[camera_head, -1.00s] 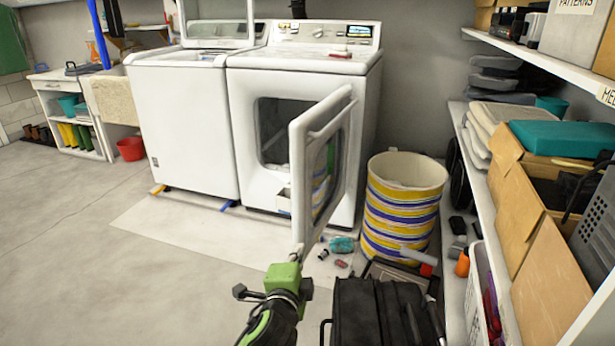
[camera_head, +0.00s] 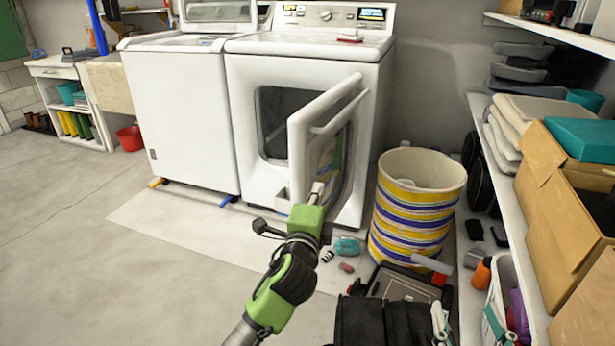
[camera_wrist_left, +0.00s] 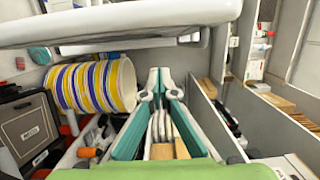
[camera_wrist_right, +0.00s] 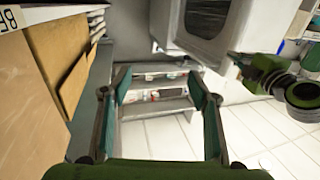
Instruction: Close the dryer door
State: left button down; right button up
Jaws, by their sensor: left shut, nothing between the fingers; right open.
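The white dryer (camera_head: 305,95) stands against the back wall with its door (camera_head: 325,130) swung open toward me, hinged on the right of the opening. The dark drum opening (camera_head: 278,115) is visible. My left gripper (camera_head: 317,190) is shut and empty, just in front of the lower part of the door; whether it touches the door is not clear. In the left wrist view the left fingertips (camera_wrist_left: 160,82) are together, with the white door edge (camera_wrist_left: 120,22) across the top. My right gripper (camera_wrist_right: 160,85) is open and empty in the right wrist view, and out of the head view.
A striped bin (camera_head: 416,205) stands right of the dryer. Small items lie on the floor by the bin, including a teal one (camera_head: 347,246). A loaded shelf (camera_head: 500,170) runs along the right. A washer (camera_head: 180,110) is left. The floor at left (camera_head: 70,230) is clear.

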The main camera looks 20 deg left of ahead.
aim_at(307, 175)
pick_arm(q)
jog(key=shift+w+a+b, duration=0.4)
jog(key=shift+w+a, duration=0.4)
jog(key=shift+w, duration=0.3)
jog(key=shift+w+a+b, duration=0.4)
jog(key=shift+w+a, duration=0.45)
jog(key=shift+w, duration=0.3)
jog(key=shift+w+a+b, duration=0.4)
jog(key=shift+w+a, duration=0.4)
jog(key=shift+w, duration=0.3)
pick_arm(e)
jog(key=s+r+t+y, duration=0.2)
jog(key=s+r+t, duration=0.2)
jog(key=r, duration=0.9)
jog(key=shift+a+t+y, duration=0.3)
jog(key=shift+t, duration=1.2)
jog(key=shift+f, duration=0.1)
